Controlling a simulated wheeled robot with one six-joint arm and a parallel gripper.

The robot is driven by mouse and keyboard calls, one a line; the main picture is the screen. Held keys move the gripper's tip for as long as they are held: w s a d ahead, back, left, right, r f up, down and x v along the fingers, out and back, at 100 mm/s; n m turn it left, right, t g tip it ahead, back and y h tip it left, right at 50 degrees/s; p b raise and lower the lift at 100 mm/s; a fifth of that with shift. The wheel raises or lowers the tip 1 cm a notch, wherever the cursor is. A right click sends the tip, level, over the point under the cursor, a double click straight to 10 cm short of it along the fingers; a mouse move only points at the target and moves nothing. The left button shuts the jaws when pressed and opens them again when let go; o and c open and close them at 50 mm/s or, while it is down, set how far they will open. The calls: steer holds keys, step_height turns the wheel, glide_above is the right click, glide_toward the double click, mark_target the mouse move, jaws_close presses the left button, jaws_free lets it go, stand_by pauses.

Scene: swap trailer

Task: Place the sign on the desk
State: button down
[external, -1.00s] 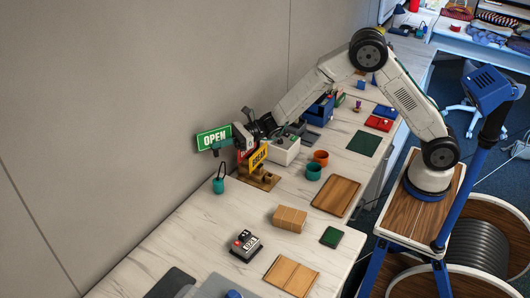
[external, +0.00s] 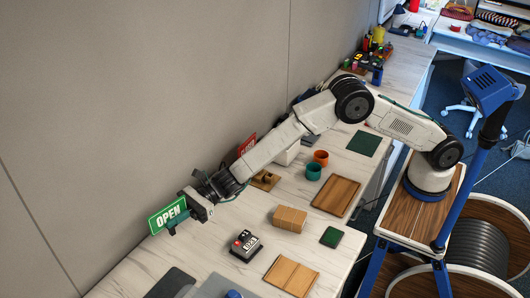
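The green OPEN sign (external: 168,216) is held upright at the left edge of the desk, close to the grey wall. My gripper (external: 185,215) is shut on the sign, gripping its right side. Whether the sign's lower edge touches the desk (external: 175,258) cannot be told from this angle. A red sign (external: 246,144) stands farther back, partly hidden behind my arm.
A label counter (external: 245,244), a cardboard-coloured box (external: 290,218), a wooden board (external: 336,195) and a small green block (external: 331,237) lie to the right. Teal (external: 313,172) and orange (external: 321,157) cups stand behind. Dark mats lie at the front. The desk between sign and counter is clear.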

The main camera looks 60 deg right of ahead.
step_height(320, 180, down, 10)
steer(key=shift+r, duration=0.2)
stand_by(0.4)
steer(key=shift+f, duration=0.15)
steer(key=c, duration=1.6)
jaws_free()
steer(key=shift+f, duration=0.1)
steer(key=v, duration=0.8)
steer(key=shift+s+f, duration=0.1)
steer(key=shift+s, duration=0.05)
